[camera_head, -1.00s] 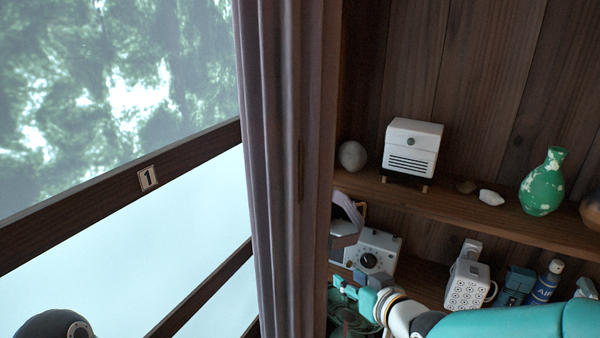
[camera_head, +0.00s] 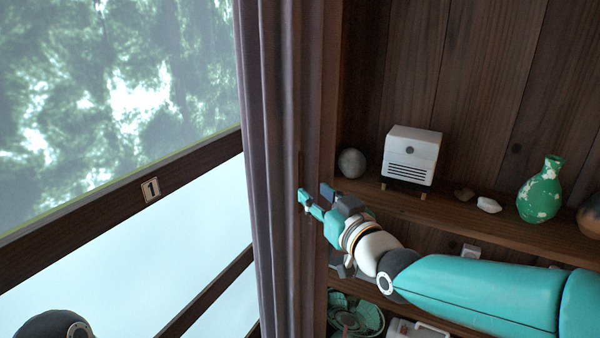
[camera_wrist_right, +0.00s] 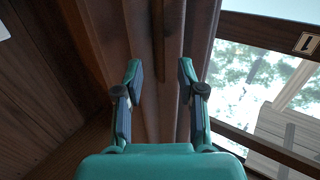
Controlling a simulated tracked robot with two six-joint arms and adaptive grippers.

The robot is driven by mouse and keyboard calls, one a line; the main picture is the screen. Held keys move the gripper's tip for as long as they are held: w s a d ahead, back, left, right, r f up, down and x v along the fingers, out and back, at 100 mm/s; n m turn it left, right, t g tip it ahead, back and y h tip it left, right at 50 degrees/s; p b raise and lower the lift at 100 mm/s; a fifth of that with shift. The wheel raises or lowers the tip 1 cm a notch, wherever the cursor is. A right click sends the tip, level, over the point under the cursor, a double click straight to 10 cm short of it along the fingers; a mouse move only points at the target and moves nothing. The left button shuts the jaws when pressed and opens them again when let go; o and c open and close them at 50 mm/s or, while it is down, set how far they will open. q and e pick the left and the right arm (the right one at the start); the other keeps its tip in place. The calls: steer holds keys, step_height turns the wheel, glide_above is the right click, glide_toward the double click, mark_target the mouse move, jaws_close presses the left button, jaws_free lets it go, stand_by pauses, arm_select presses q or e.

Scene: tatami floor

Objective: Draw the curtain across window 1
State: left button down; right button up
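The purple-grey curtain (camera_head: 275,150) hangs gathered in narrow folds at the right side of window 1 (camera_head: 90,110) in the head view. The window's glass is uncovered left of it, and a small plate marked 1 (camera_head: 151,189) sits on its dark rail. My right gripper (camera_head: 315,194) is at the curtain's right edge. In the right wrist view, my right gripper (camera_wrist_right: 159,72) is open, with the curtain's folds (camera_wrist_right: 168,45) between and beyond its fingers; I cannot tell whether they touch. The plate (camera_wrist_right: 306,43) shows there at the right. My left gripper is out of view.
A wooden shelf (camera_head: 460,218) right of the curtain holds a white box-shaped device (camera_head: 411,155), a grey ball (camera_head: 351,163), pale stones and a green vase (camera_head: 541,188). A green basket (camera_head: 357,318) stands lower. My right arm hides part of the lower shelf.

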mark_target(302, 181)
steer(key=p+x, duration=0.2)
steer(key=x, duration=0.5)
steer(key=shift+w+a, duration=0.15)
steer(key=shift+c, duration=0.2)
jaws_close()
